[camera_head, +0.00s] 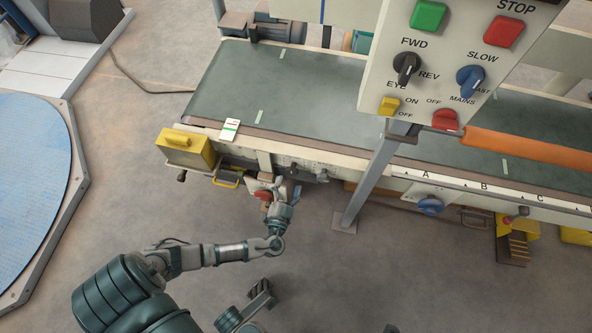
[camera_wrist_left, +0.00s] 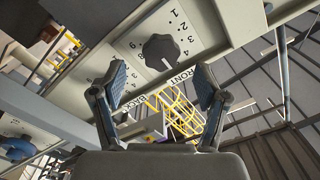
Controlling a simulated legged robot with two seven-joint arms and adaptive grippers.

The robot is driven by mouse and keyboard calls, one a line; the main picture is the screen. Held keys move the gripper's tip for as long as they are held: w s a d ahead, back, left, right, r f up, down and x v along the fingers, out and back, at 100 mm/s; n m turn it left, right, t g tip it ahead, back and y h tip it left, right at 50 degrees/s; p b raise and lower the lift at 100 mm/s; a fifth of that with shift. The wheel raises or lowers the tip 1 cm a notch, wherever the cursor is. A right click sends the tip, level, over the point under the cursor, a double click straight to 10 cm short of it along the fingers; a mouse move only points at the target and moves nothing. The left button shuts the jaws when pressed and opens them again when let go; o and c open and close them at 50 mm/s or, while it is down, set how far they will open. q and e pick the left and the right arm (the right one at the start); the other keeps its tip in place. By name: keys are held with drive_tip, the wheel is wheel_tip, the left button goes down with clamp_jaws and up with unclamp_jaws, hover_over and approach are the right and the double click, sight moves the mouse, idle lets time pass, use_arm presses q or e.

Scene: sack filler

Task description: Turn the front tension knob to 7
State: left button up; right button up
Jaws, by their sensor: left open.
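The front tension knob (camera_wrist_left: 160,50) is a dark, lobed knob on a pale panel in the left wrist view. Numbers are printed around it and the word FRONT is beside it. I cannot tell which number it points to. My left gripper (camera_wrist_left: 163,84) is open, with its two fingers apart below the knob in that view and nothing between them. The knob appears beyond the fingertips, apart from them. In the head view my left gripper (camera_head: 288,190) is at the near side of the conveyor; the knob cannot be made out there. My right gripper is not in view.
The conveyor's green belt (camera_head: 290,85) runs behind the gripper. A yellow box (camera_head: 188,150) sits at its left end, and a red part (camera_head: 263,195) is close beside my gripper. A grey post (camera_head: 372,180) carries the control panel (camera_head: 450,70). The near floor is partly clear.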

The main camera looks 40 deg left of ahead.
sight(291, 174)
use_arm(q)
drive_tip(key=x, duration=0.4)
drive_tip(key=shift+w+a+f+b, duration=0.25)
drive_tip(key=shift+a+f+b, duration=0.05)
drive_tip(key=shift+a+b, duration=0.1)
drive_tip(key=shift+w+a+r, duration=0.15)
drive_tip(key=shift+w+r, duration=0.05)
drive_tip(key=shift+w, duration=0.3)
drive_tip(key=c, duration=1.2)
drive_tip(key=shift+m, duration=0.3)
drive_tip(key=m, duration=0.5)
drive_tip(key=shift+m, duration=0.3)
drive_tip(key=m, duration=0.3)
drive_tip(key=shift+m+p, duration=0.4)
drive_tip(key=shift+s+m, duration=0.1)
drive_tip(key=shift+m, duration=0.8)
drive_tip(key=shift+f, duration=0.1)
